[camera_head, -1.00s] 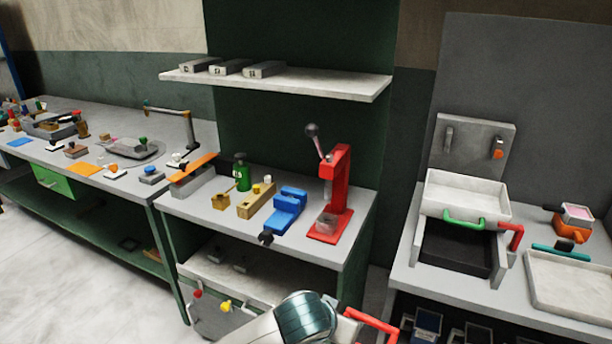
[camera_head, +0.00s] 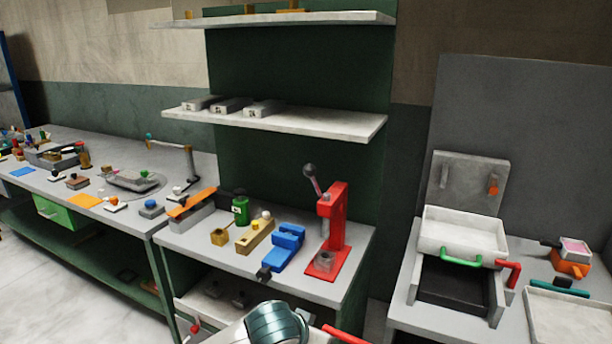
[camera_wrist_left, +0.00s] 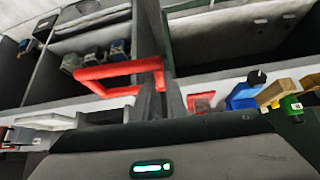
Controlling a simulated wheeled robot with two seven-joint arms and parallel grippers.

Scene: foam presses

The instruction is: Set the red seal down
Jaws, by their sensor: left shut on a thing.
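The red seal (camera_wrist_left: 105,72) is a flat rectangular loop, seen in the left wrist view. A red bar of it also shows at the bottom edge of the head view (camera_head: 345,335); the rest is cut off there. My left gripper (camera_wrist_left: 162,98) is shut on the seal at its right side, with the dark jaws pointing away from the wrist camera. The seal is held in the air in front of the benches. In the head view only my teal and white left arm shows at the bottom centre, its jaws out of frame. My right gripper is not in view.
The middle bench (camera_head: 290,282) carries a red lever press (camera_head: 334,228), a blue vise-like block (camera_head: 285,248), a wooden block (camera_head: 255,235) and a green bottle (camera_head: 241,209). At right stand a white tray with a green handle (camera_head: 462,232) and another pale tray (camera_head: 570,318). Shelves hang above.

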